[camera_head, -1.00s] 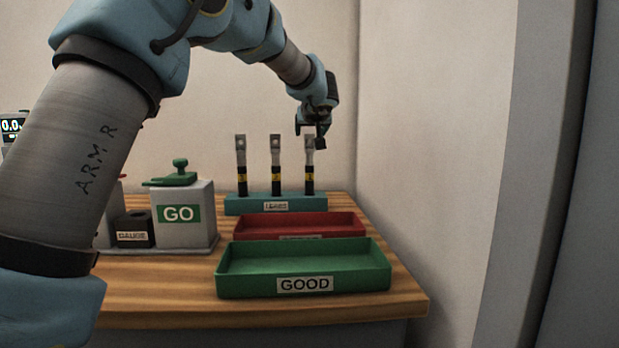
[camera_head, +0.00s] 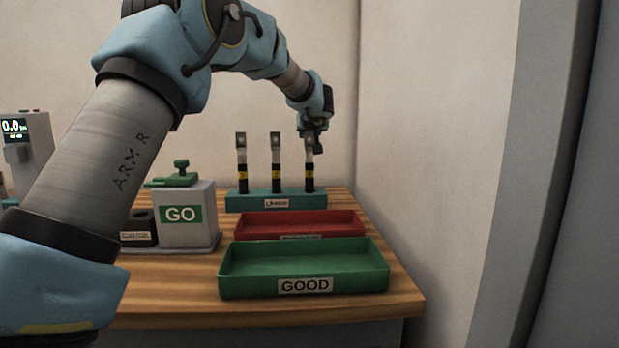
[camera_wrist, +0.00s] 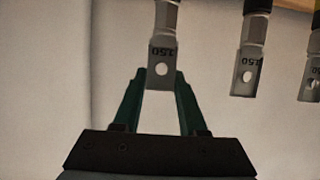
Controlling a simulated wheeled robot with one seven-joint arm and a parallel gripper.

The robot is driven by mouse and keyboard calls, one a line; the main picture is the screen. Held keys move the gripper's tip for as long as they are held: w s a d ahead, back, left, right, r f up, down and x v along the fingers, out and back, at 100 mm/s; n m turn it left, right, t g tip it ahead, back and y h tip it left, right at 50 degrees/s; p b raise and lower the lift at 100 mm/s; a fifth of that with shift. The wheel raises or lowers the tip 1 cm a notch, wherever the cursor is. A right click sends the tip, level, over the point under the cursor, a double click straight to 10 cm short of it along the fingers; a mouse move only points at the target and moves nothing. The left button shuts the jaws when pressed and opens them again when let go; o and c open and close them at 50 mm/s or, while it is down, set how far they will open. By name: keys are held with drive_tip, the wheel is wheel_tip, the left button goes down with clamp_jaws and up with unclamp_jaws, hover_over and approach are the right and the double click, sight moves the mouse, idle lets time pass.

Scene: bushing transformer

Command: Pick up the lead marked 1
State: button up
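Three black leads with yellow bands and flat grey lugs stand upright in a teal rack (camera_head: 235,204): a left lead (camera_head: 242,170), a middle lead (camera_head: 276,170) and a right lead (camera_head: 309,176). The marks on the bands are too small to read, so I cannot tell which is 1. My gripper (camera_head: 312,136) is at the top of the right lead. In the wrist view my gripper (camera_wrist: 161,78) has its fingers apart, with a lug (camera_wrist: 163,50) marked 150 at the fingertips. I see no clear contact.
A red tray (camera_head: 345,217) and a green GOOD tray (camera_head: 335,285) lie in front of the rack. A grey GO box (camera_head: 200,195) with a green handle and a small dark block (camera_head: 140,222) stand left. A wall is close on the right.

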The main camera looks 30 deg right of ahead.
clamp_jaws()
idle(0.9)
